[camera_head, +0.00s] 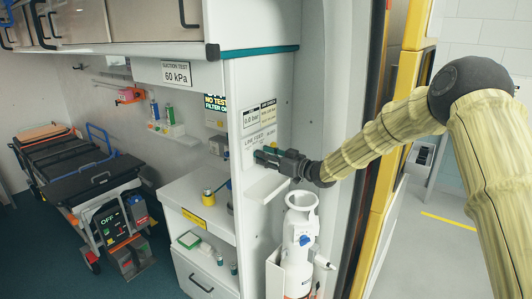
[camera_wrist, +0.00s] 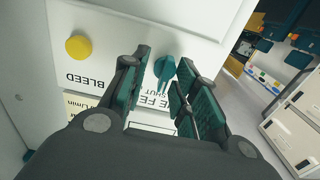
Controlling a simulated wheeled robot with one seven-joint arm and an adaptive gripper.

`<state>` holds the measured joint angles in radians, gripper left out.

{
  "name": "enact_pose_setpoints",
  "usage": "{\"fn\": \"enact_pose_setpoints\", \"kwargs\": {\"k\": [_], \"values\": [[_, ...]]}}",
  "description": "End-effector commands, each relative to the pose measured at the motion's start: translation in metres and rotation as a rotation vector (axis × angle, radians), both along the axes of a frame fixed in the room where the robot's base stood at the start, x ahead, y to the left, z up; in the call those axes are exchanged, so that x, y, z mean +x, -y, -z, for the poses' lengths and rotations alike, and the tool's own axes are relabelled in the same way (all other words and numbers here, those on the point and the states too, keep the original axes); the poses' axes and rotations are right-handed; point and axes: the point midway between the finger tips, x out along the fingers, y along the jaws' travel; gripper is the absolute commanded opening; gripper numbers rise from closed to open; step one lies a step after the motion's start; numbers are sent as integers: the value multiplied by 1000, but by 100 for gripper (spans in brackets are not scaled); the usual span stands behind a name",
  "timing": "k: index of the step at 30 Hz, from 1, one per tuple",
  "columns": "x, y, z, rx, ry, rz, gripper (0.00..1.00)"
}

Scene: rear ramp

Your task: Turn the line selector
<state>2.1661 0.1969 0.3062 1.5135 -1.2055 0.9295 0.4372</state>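The line selector is a teal knob (camera_wrist: 165,68) on a white panel. In the wrist view it shows between and just beyond the fingertips of my gripper (camera_wrist: 162,76). Its narrow end points down in that view, toward lettering that reads SHUT. The fingers are apart, one on each side of the knob; I cannot tell whether either touches it. In the head view my gripper (camera_head: 264,155) is at the white panel under the "LINE FEED" lettering (camera_head: 258,139), and it hides the knob there.
A yellow button (camera_wrist: 78,47) marked BLEED is beside the knob. A small white shelf (camera_head: 266,188) juts out just below my gripper. A white cylinder (camera_head: 299,240) stands below that. A yellow-edged door frame (camera_head: 388,200) is to the right.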

Motion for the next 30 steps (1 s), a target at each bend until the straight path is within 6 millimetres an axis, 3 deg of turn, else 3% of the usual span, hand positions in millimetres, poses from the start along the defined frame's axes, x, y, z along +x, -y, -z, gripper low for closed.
{"fn": "enact_pose_setpoints", "kwargs": {"k": [8,14,30], "values": [[5,-1,4,1,-5,0,29],[5,0,4,1,-4,0,0],[6,3,2,-25,39,4,0]]}}
